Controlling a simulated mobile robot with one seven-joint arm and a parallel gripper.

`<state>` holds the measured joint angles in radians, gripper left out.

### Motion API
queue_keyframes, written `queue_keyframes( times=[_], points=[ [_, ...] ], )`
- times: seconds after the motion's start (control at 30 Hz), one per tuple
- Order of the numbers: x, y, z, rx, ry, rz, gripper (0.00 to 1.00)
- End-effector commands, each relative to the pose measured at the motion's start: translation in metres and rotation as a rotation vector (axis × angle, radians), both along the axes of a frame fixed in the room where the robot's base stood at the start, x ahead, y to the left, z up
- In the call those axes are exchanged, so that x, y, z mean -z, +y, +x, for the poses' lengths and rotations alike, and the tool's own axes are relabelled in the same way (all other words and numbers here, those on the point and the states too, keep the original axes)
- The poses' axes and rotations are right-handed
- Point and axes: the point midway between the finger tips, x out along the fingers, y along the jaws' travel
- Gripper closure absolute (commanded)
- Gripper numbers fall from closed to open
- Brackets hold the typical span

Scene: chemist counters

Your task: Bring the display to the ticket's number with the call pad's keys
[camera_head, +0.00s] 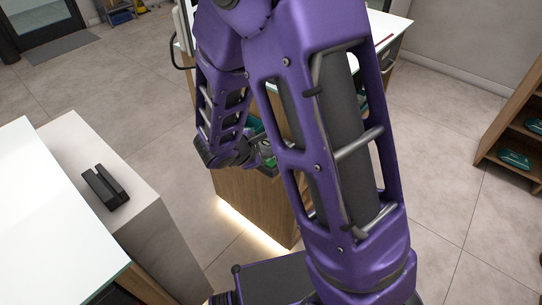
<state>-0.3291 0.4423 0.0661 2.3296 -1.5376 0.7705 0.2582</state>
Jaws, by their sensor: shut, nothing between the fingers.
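My purple arm fills the middle of the view and bends down to a dark wrist. My gripper (264,158) is small and partly hidden at the end of that wrist, beside my large arm link. It is shut and empty, over or near the top of a wooden counter block. No display digits, ticket number or call pad keys can be made out in this view. My arm covers much of the counter behind it.
A small black device (104,187) sits on a grey pedestal (75,130) at the left, beside a white-topped counter (45,235). The wooden block (245,203) has a lit base. Shelves with teal boxes (514,158) stand at the right. Tiled floor lies clear between.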

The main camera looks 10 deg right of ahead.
Motion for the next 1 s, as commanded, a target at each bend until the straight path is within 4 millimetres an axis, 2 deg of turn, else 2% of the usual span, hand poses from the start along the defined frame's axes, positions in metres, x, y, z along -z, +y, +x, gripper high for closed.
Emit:
queue_keyframes(
  times=[0.27, 0.67, 1.0],
  points=[
    [-0.015, 0.0, 0.0, 0.0, 0.0, 0.001, 1.0],
    [-0.018, 0.0, 0.0, 0.0, 0.0, 0.0, 1.0],
    [-0.049, 0.0, 0.0, 0.001, -0.001, 0.001, 1.0]
  ],
)
